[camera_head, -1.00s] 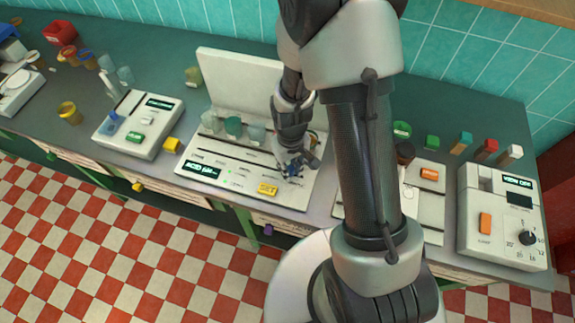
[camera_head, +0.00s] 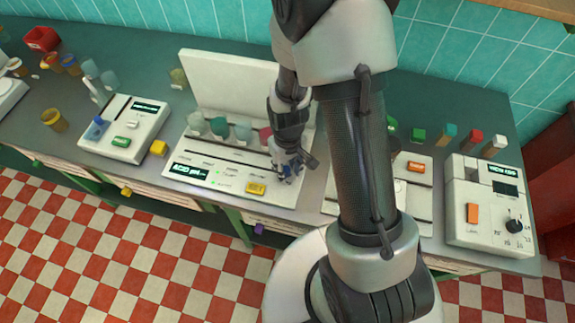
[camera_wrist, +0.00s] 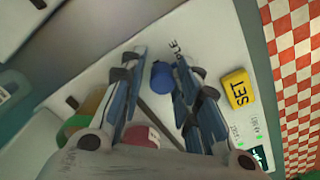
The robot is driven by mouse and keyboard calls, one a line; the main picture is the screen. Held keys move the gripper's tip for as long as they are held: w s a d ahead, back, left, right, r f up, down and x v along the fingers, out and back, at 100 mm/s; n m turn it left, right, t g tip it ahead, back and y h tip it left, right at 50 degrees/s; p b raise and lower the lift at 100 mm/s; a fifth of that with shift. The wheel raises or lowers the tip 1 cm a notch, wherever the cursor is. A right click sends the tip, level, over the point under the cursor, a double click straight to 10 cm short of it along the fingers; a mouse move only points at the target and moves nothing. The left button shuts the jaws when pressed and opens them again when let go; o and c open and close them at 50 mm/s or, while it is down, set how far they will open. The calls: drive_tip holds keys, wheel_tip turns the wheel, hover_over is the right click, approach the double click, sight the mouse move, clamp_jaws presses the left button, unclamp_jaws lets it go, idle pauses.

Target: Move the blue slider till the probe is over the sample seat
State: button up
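A blue slider knob (camera_wrist: 162,75) sits on the white instrument panel (camera_wrist: 205,30), at a dark slot, in the wrist view. My gripper (camera_wrist: 159,58) is open, with its fingertips on either side of the knob. The knob is close to the right finger, and a strip of white panel shows between it and the left finger. Whether a finger touches it, I cannot tell. In the head view my gripper (camera_head: 288,168) is low over the right part of the panel and largely hides the knob. A printed label ending in "PLE" is beside the knob. I cannot make out the probe or seat.
A yellow SET button (camera_wrist: 238,90) is close to the right finger. Several cups, including a pink one (camera_head: 265,136), stand along the back of the panel beside my gripper. An instrument with a blue knob (camera_head: 96,128) stands to the left. A dial instrument (camera_head: 491,205) stands right.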

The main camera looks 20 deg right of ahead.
wheel_tip(320, 180, up, 12)
idle(0.5)
idle(0.4)
drive_tip(key=s+r+m+t, duration=0.1)
drive_tip(key=s+r+t, duration=0.1)
drive_tip(key=s+r, duration=0.5)
drive_tip(key=s+a+r+t, duration=0.1)
drive_tip(key=s+r+t, duration=0.1)
drive_tip(key=s+r, duration=0.5)
wheel_tip(320, 180, up, 5)
drive_tip(key=shift+a+f+m+t, duration=0.15)
drive_tip(key=shift+a+m+t, duration=0.15)
drive_tip(key=shift+m, duration=0.1)
